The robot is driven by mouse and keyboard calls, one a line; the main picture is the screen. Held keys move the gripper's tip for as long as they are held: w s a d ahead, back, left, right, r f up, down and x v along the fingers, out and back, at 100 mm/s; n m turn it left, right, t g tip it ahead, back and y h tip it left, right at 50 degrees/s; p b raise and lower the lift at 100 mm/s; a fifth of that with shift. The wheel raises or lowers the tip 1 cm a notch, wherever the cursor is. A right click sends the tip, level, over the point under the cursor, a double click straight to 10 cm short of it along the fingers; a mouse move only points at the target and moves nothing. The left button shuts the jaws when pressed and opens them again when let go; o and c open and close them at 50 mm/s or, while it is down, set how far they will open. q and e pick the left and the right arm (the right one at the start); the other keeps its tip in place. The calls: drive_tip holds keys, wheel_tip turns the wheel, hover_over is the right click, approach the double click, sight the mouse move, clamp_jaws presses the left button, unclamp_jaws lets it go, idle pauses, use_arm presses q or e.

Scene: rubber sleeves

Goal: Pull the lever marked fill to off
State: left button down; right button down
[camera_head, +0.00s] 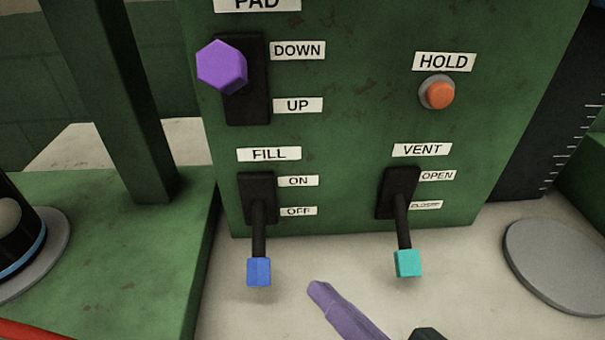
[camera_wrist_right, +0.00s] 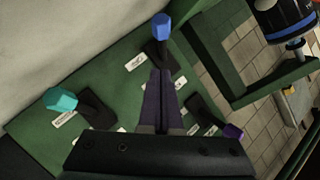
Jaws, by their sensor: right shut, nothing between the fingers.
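The fill lever has a black stem and a blue knob (camera_head: 258,271), under the FILL label (camera_head: 269,154) on the green panel. Its stem slopes out and down from its slot, past the OFF label (camera_head: 299,211). My right gripper (camera_head: 317,289) has purple fingers, shut and empty, to the right of and slightly below the blue knob, apart from it in the head view. In the right wrist view the blue knob (camera_wrist_right: 161,26) is just beyond the shut fingertips (camera_wrist_right: 160,73); contact is not clear. My left gripper is not in view.
The vent lever with a teal knob (camera_head: 407,263) stands to the right. A purple hexagonal knob (camera_head: 221,66) and an orange HOLD button (camera_head: 440,95) are higher on the panel. A grey disc (camera_head: 562,262) lies at right. A green frame (camera_head: 150,240) stands left.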

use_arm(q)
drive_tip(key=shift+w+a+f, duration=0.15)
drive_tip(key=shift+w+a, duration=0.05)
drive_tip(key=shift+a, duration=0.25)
use_arm(e)
drive_tip(key=s+d, duration=0.3)
drive_tip(key=s, duration=0.2)
drive_tip(key=shift+s+r, duration=0.25)
drive_tip(key=shift+s, duration=0.1)
